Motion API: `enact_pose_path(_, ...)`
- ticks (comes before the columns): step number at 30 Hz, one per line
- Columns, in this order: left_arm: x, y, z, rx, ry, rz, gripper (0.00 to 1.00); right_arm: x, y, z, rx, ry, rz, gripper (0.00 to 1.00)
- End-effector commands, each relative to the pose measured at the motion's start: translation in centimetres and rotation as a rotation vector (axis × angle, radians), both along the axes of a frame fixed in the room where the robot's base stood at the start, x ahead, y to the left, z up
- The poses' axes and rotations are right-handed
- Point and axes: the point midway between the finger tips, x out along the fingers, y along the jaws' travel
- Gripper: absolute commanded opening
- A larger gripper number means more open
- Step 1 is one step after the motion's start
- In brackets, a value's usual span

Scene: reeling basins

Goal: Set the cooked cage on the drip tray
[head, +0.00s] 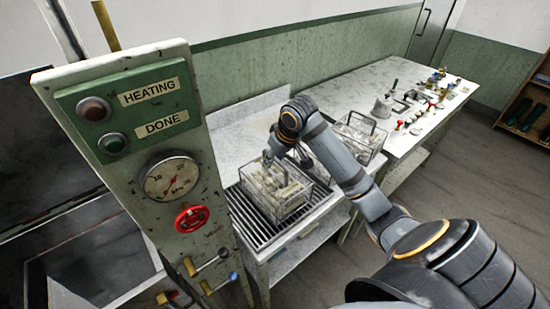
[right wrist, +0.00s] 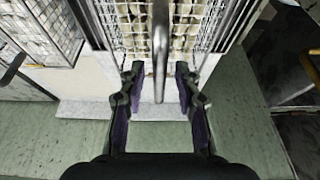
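A wire cage (head: 277,192) of pale lumps is at the drip tray, upright, and looks to rest on its slats; exact contact is hard to tell. The drip tray (head: 248,226) is a dark slatted grate in a pale bench. My right gripper (head: 280,156) is at the top of this cage. In the right wrist view its fingers (right wrist: 159,84) stand apart on both sides of the cage's metal handle (right wrist: 160,40), with a gap on each side. The cage's mesh (right wrist: 132,22) shows beyond them. My left gripper is not in view.
A second wire cage (head: 360,133) stands to the right, behind my right arm. A long table (head: 350,86) beyond holds small tools and fittings. A control panel (head: 135,125) with lamps, a gauge (head: 171,178) and a red valve wheel (head: 191,218) stands at left.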

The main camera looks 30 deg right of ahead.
Motion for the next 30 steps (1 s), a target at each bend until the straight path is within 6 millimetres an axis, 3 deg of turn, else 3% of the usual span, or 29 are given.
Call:
enact_pose_path(8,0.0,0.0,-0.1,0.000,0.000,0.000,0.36,-0.1,-0.1,0.5,-0.001,-0.001,0.000,0.33)
enact_pose_path(21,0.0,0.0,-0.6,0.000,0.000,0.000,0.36,-3.6,-0.4,9.2,-0.005,-0.003,-0.001,0.33)
enact_pose_path(30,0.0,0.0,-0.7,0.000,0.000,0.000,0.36,-4.6,-0.4,11.3,-0.001,0.000,-0.001,0.33)
